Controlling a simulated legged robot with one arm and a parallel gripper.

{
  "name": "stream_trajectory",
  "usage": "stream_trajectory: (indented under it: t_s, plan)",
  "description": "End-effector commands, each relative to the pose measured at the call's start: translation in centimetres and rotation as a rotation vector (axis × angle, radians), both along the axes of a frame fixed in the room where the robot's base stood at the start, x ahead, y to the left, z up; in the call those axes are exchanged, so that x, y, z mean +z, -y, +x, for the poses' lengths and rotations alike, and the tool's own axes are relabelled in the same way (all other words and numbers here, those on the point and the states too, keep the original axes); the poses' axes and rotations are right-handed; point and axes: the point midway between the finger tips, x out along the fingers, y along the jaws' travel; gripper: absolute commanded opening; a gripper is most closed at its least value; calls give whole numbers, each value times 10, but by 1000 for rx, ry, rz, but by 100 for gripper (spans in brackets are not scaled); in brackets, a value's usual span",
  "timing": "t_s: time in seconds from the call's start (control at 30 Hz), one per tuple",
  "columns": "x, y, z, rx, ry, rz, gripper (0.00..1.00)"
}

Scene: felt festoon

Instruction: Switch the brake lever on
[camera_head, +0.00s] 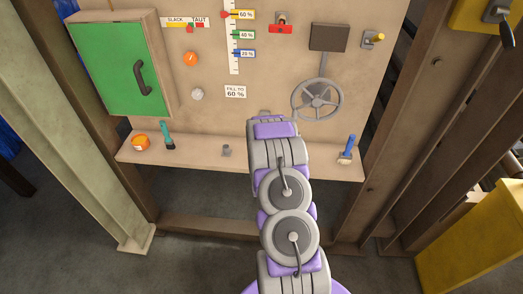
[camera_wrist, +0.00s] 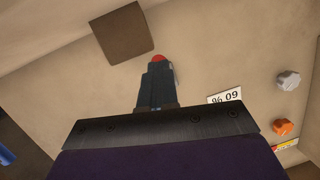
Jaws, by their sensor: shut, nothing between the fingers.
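No label marks the brake lever, and I cannot tell which control it is. A green-handled lever (camera_head: 167,135) stands at the shelf's left, and a blue-handled lever (camera_head: 347,148) stands at its right, leaning slightly. My gripper (camera_wrist: 155,85) is shut and empty in front of the panel. A red tip (camera_wrist: 158,58) shows at the end of its dark fingers; I cannot tell whether it is part of them. In the head view my arm hides the fingers. The wrist view is upside down, with the "60 %" sign (camera_wrist: 225,97) to the right of the fingers.
The shelf (camera_head: 205,155) also bears an orange object (camera_head: 140,142) and a grey stub (camera_head: 227,150). The panel carries a green door (camera_head: 115,70), a handwheel (camera_head: 318,98), a red switch (camera_head: 281,28) and a yellow-tipped toggle (camera_head: 373,39). Posts flank the panel.

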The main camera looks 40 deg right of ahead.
Motion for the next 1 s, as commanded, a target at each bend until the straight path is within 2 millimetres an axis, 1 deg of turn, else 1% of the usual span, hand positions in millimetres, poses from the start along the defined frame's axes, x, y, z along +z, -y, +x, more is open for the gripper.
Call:
stream_trajectory:
  t_s: [0.07, 0.47, 0.9, 1.0]
  plan:
    - [-5, 1, 0, -1, 10, -12, 0]
    - [-9, 3, 3, 0, 41, -51, 0]
    - [-9, 3, 3, 0, 44, -51, 0]
    - [-7, 3, 3, 0, 44, -51, 0]
